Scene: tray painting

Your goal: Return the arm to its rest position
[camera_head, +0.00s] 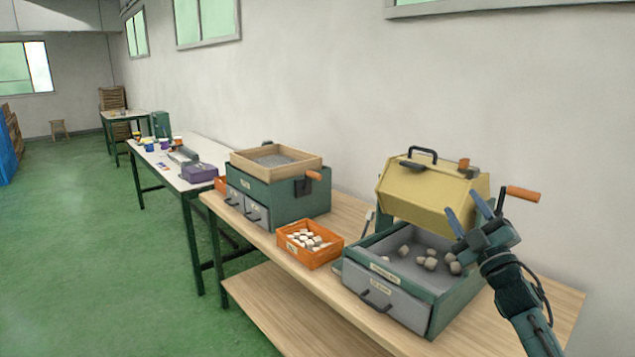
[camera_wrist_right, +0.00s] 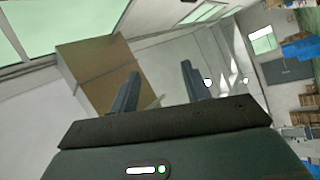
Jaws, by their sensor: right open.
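My right gripper (camera_head: 467,213) is open and raised over the right end of the wooden workbench, at the right side of the green machine with the yellow lid (camera_head: 430,195). Its two fingers point up and nothing shows between them. In the right wrist view, the open fingers of my right gripper (camera_wrist_right: 160,88) stand apart with the wall and room behind them. My left gripper is not in either view.
The machine's tray (camera_head: 392,240) holds several pale lumps. An orange crate (camera_head: 322,257) of pale pieces stands left of it. A green box with a wooden frame (camera_head: 310,166) stands farther left. An orange-handled crank (camera_head: 522,193) is close to my right gripper.

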